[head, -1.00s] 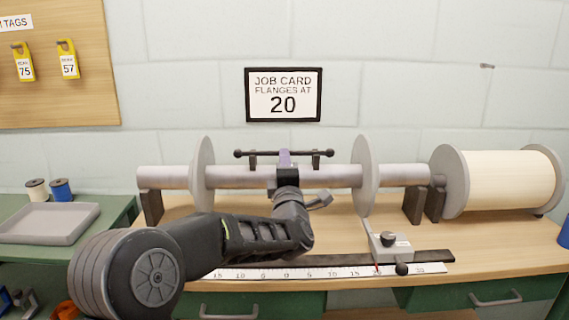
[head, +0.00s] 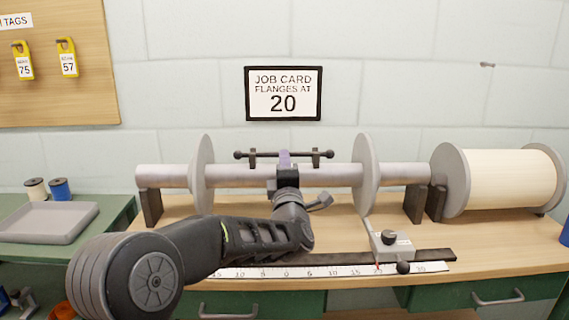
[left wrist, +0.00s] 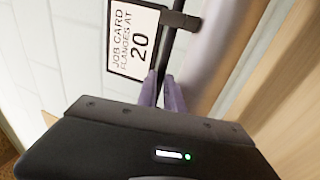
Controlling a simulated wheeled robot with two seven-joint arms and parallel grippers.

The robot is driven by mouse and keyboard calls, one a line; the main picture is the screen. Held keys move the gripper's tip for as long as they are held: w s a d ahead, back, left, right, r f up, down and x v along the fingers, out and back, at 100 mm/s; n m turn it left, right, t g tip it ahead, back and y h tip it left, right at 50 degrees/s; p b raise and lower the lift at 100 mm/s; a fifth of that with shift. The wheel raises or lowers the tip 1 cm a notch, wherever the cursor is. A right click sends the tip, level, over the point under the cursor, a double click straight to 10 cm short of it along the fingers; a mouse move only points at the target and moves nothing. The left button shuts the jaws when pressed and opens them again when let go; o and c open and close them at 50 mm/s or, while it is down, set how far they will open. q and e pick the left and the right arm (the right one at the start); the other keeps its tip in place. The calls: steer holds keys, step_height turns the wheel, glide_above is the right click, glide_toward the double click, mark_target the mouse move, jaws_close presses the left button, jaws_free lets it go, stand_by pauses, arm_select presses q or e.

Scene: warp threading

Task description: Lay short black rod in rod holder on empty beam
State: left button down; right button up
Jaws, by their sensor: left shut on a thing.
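The short black rod (head: 268,154) with ball ends lies level at the two dark uprights of the rod holder (head: 316,159), above the empty grey beam (head: 335,175). My left gripper (head: 285,158) reaches up in front of the beam, its purple fingers shut on the rod near its middle. In the left wrist view the purple fingers (left wrist: 162,92) close around the dark rod (left wrist: 170,52), and one holder upright (left wrist: 180,20) shows beyond. Whether the rod fully rests in the holder I cannot tell. My right gripper is not in view.
Grey flanges (head: 203,175) and (head: 366,175) stand on the beam. A full cream-wound beam (head: 510,178) is at the right. A ruler (head: 300,271) with a sliding gauge (head: 390,245) lies along the bench front. A job card (head: 283,94) hangs on the wall.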

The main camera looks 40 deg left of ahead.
arm_select(q)
steer(key=c, duration=1.4)
jaws_free()
steer(key=shift+f, duration=0.1)
steer(key=shift+f, duration=0.15)
steer(key=v, duration=0.7)
steer(key=shift+s+d, duration=0.25)
steer(key=shift+s, duration=0.1)
steer(key=shift+r, duration=0.25)
